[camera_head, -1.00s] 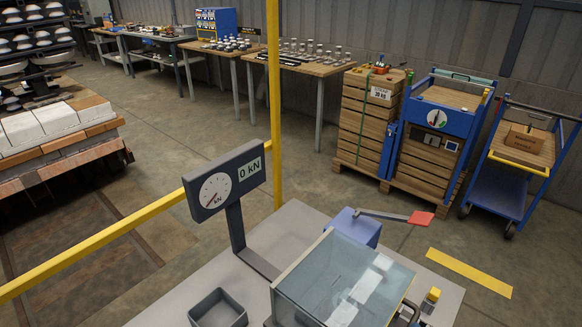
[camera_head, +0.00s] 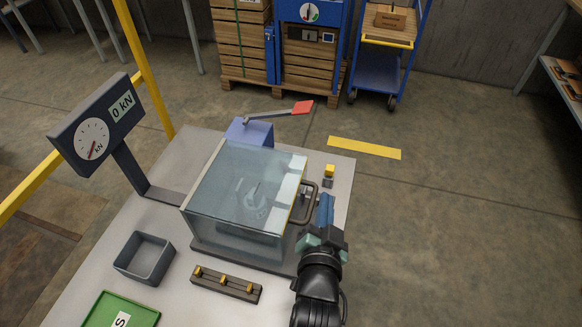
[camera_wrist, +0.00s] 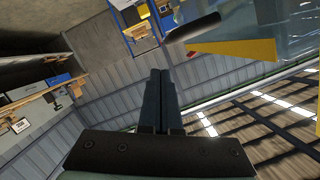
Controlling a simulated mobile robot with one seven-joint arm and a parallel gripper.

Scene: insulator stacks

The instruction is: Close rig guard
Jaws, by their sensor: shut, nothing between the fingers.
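The rig guard (camera_head: 245,190) is a clear glass box on the grey rig table, with a yellow edge on its right side. Its dark handle (camera_head: 311,204) sticks out on that side. I cannot tell from these views whether the guard is fully shut. My gripper (camera_head: 326,206) is shut and empty, just right of the handle; I cannot tell if they touch. In the wrist view, my shut fingers (camera_wrist: 160,76) point up, the handle bar (camera_wrist: 193,27) lies beyond their tips, and the guard's yellow edge (camera_wrist: 240,48) is at upper right. A blurred round part shows inside the guard.
The table (camera_head: 100,255) also holds a grey open bin (camera_head: 145,258), a pegged rail (camera_head: 226,284), a green tray (camera_head: 118,312), a gauge reading 0 kN (camera_head: 95,125), a red-tipped lever (camera_head: 301,108) and a yellow button (camera_head: 330,170). Floor right of the table is clear.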

